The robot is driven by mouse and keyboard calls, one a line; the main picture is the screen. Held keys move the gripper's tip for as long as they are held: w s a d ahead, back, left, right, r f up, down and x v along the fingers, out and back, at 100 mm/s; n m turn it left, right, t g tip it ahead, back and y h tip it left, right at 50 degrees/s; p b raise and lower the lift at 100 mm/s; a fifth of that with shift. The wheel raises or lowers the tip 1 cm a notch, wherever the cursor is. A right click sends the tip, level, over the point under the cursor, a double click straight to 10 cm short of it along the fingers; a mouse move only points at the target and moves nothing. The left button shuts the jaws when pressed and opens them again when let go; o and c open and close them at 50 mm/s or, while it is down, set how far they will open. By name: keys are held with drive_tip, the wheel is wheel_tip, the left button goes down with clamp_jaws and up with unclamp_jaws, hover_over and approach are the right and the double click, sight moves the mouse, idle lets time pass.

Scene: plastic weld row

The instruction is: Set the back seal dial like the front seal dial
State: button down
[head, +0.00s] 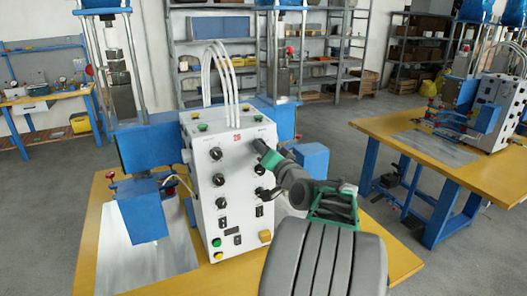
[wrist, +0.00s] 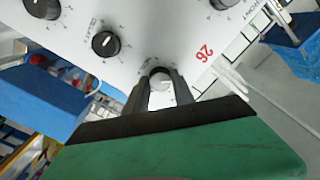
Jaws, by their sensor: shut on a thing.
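The white control box (head: 225,217) carries two columns of black dials. The word FRONT stands near a dial (wrist: 222,3) at the top edge of the wrist view; this appears to be the top dial (head: 217,153) of the left column in the head view. My gripper (wrist: 160,82) is shut on the sides of the top dial (wrist: 160,76) of the other column, across the red 26. In the head view my gripper (head: 266,156) covers most of that dial, and its pointer cannot be read. I cannot make out which dials are labelled seal.
Just below the held dial is another black dial (wrist: 105,43), with a third (wrist: 42,8) beyond it. Blue machine blocks flank the box. The box stands on a yellow-topped table (head: 88,262). Another similar table (head: 375,128) stands at the right, with grey floor between.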

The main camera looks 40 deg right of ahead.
drive_tip(key=shift+m, duration=1.1)
drive_tip(key=c, duration=1.1)
unclamp_jaws()
drive_tip(key=b+v, duration=0.2)
drive_tip(key=v, duration=0.5)
drive_tip(key=shift+s+a, duration=0.2)
drive_tip(key=shift+s, duration=0.2)
